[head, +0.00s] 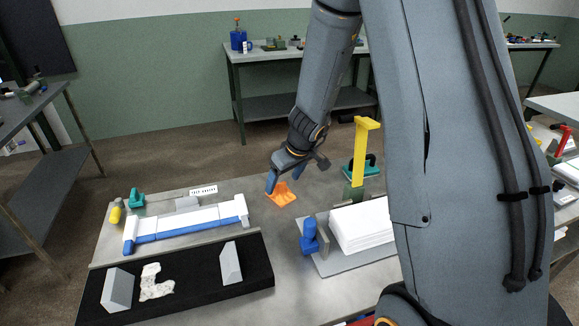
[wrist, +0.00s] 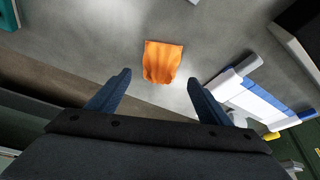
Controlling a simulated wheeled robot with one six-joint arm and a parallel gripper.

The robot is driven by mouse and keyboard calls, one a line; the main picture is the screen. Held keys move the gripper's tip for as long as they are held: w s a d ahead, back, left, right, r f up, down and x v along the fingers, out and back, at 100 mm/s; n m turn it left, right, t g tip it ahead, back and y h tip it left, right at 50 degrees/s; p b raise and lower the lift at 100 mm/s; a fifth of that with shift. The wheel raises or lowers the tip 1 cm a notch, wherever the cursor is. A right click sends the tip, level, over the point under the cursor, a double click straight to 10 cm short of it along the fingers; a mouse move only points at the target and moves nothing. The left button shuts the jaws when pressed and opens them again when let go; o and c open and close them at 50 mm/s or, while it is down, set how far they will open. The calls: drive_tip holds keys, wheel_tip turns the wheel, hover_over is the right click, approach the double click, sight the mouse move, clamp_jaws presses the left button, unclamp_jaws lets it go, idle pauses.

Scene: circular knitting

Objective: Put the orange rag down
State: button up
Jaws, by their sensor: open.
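The orange rag (head: 282,194) lies crumpled on the grey table, right of the white and blue long part in the head view. In the wrist view the orange rag (wrist: 161,62) lies just beyond the fingertips, with bare tabletop around it. My gripper (head: 284,183) is close above the rag in the head view and hides part of it. In the wrist view my gripper (wrist: 158,80) has its two blue fingers spread wide, with nothing between them. The frames do not clearly show whether a fingertip touches the rag.
The white and blue part (head: 190,226) lies left of the rag. A yellow-handled tool (head: 366,130) stands behind right. A white stack (head: 360,226) and a blue knob (head: 309,235) are to the right. A black mat (head: 200,280) with grey blocks lies in front. Bare table surrounds the rag.

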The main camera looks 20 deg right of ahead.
drive_tip(key=v, duration=0.7)
drive_tip(key=s+a+r+m+g+h, duration=0.1)
drive_tip(key=s+m, duration=0.1)
drive_tip(key=s, duration=0.8)
drive_tip(key=s+a+r+m+g, duration=0.1)
drive_tip(key=s+r+m, duration=0.1)
drive_tip(key=s, duration=0.9)
drive_tip(key=shift+g+h, duration=0.4)
drive_tip(key=shift+o, duration=0.6)
drive_tip(key=shift+r, duration=0.1)
